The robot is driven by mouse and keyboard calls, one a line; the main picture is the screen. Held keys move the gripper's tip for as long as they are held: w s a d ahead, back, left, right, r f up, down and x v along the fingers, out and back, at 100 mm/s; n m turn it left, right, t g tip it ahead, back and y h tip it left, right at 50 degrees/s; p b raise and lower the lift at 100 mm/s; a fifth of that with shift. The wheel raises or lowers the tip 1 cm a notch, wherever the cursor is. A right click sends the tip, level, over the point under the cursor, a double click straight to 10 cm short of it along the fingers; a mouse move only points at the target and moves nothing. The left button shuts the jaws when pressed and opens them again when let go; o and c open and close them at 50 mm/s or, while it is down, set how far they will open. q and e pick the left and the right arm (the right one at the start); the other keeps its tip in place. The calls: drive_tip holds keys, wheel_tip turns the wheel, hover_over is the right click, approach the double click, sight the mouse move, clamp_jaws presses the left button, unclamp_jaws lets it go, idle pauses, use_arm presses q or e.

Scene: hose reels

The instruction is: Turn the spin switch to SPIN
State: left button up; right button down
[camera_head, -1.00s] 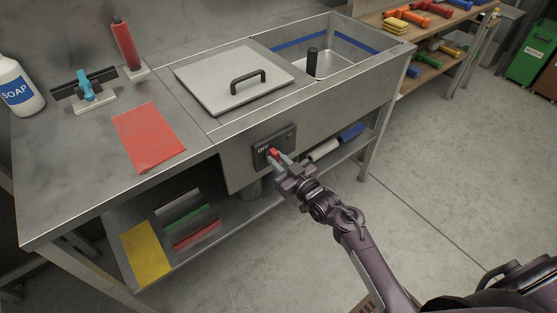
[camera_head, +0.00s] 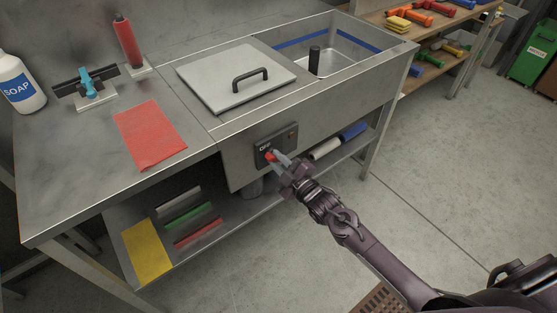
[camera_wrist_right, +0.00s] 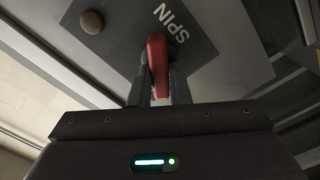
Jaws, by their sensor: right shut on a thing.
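The spin switch is a red lever (camera_head: 270,156) on a dark panel (camera_head: 262,143) on the front of the steel sink unit. OFF is printed on the panel's left part in the head view. In the right wrist view the red lever (camera_wrist_right: 157,62) stands between my fingers, close to the SPIN label (camera_wrist_right: 172,24); its exact setting is hard to tell. My right gripper (camera_wrist_right: 159,92) is shut on the lever; in the head view the gripper (camera_head: 279,160) reaches it from the lower right. My left gripper is out of view.
A lid with a black handle (camera_head: 225,78) covers part of the unit, beside an open basin (camera_head: 335,68). A red cloth (camera_head: 148,135) and soap bottle (camera_head: 18,88) are on the counter. Rolls (camera_head: 326,149) lie on the shelf below. The floor at right is clear.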

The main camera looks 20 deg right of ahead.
drive_tip(key=n, duration=0.4)
drive_tip(key=shift+a+f, duration=0.1)
drive_tip(key=shift+f, duration=0.1)
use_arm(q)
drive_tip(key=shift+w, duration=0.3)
use_arm(e)
drive_tip(key=n, duration=0.3)
drive_tip(key=shift+f, duration=0.15)
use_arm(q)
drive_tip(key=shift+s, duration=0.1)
use_arm(e)
drive_tip(key=shift+n, duration=0.3)
drive_tip(key=c, duration=1.4)
unclamp_jaws()
drive_tip(key=shift+o, duration=0.2)
